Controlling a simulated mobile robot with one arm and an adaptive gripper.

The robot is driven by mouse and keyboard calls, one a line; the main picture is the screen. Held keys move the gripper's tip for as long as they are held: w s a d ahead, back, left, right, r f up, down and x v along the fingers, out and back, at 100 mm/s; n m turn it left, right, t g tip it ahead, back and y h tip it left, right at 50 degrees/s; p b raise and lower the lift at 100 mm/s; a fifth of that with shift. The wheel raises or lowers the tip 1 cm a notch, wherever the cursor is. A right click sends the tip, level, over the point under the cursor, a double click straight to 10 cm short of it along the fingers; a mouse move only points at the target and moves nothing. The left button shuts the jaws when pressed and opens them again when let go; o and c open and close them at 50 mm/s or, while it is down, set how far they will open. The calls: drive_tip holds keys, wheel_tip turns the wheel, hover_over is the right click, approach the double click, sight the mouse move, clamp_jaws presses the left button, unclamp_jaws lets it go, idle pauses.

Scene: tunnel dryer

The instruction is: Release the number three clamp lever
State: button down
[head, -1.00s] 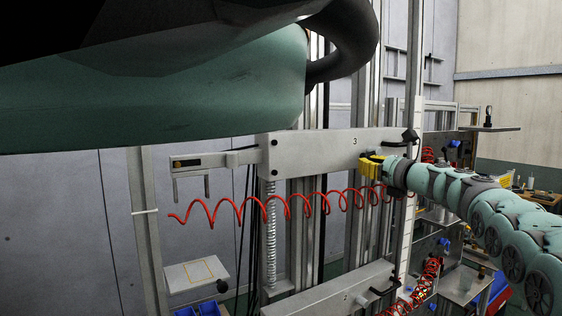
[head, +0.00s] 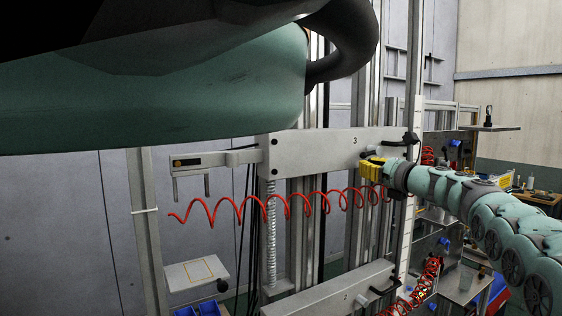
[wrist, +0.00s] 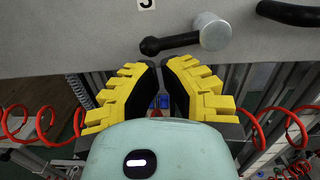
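In the head view the lever (head: 368,150) is small, just above my gripper. My gripper (wrist: 160,68), with yellow and black fingers, is at the beam's lower edge, below the lever handle. A gap shows between the fingers and nothing is in it. Whether a fingertip touches the lever cannot be told.
A black grab handle (wrist: 290,13) is on the beam to the right of the lever. A red coiled hose (head: 285,207) hangs below the beam, behind my gripper. A second beam (head: 330,290) with a black handle lies lower. Vertical metal posts stand behind.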

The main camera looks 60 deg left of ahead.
drive_tip(key=d+f+b, duration=0.3)
drive_tip(key=d+b, duration=0.3)
drive_tip(key=d, duration=0.4)
drive_tip(key=shift+s+d+f+b, duration=0.15)
drive_tip(key=shift+d+f+b, duration=0.15)
drive_tip(key=shift+d+b, duration=0.1)
idle(0.5)
